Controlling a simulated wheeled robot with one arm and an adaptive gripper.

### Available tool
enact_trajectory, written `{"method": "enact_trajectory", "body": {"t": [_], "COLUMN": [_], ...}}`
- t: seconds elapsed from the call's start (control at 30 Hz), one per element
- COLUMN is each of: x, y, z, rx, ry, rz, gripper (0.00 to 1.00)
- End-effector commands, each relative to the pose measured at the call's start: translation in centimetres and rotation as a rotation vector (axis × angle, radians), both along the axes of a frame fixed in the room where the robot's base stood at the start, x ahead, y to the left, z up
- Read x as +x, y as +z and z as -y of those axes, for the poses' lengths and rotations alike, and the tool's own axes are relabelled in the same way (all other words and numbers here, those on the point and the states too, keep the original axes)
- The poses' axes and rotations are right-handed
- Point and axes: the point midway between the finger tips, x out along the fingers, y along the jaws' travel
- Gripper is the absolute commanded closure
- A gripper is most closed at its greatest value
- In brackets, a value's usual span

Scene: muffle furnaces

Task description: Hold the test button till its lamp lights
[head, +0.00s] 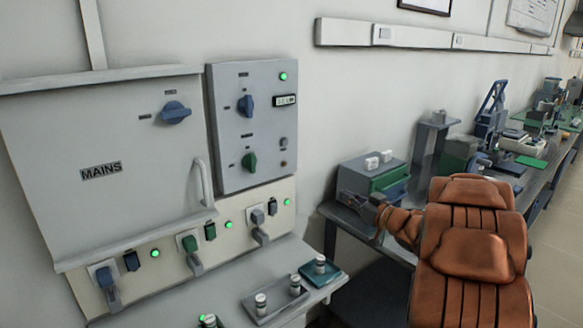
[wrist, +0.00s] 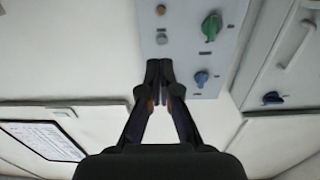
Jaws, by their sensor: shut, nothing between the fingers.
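The grey control panel (head: 225,160) on the wall carries a small grey push button (head: 283,142) at its right edge. A small dull brownish round lamp (head: 284,163) sits just below it and looks unlit. In the wrist view, which is upside down, the grey button (wrist: 161,38) lies just beyond my fingertips, and the brownish lamp (wrist: 160,10) is at the top edge. My gripper (wrist: 158,66) is shut and empty, its tips appearing just short of the button; contact is not visible. In the head view my gripper (head: 350,198) is right of the panel, apart from it.
A blue knob (head: 246,105), a green knob (head: 249,162) and a lit green lamp (head: 283,76) share the panel. The MAINS cabinet (head: 110,150) stands left. A ledge with small jars (head: 262,304) lies below. A bench with a green-drawered box (head: 385,178) is at right.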

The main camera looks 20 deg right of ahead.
Motion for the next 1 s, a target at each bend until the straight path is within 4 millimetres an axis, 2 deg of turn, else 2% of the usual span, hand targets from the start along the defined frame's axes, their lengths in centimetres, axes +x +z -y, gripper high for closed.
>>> {"method": "enact_trajectory", "body": {"t": [0.17, 0.33, 0.53, 0.77, 0.87, 1.0], "x": [0.9, 1.7, 0.3, -4.6, -7.4, -12.2], "y": [0.4, 0.7, 0.5, -0.9, -2.0, -3.9], "z": [0.0, 0.3, -0.1, -2.6, -4.5, -8.1], "rx": [-0.051, -0.141, -0.213, -0.234, -0.227, -0.212], "ry": [-0.07, -0.226, -0.409, -0.558, -0.593, -0.607], "rz": [-0.045, -0.152, -0.321, -0.559, -0.676, -0.855], "gripper": [1.0, 1.0, 1.0, 1.0, 1.0, 1.0]}}
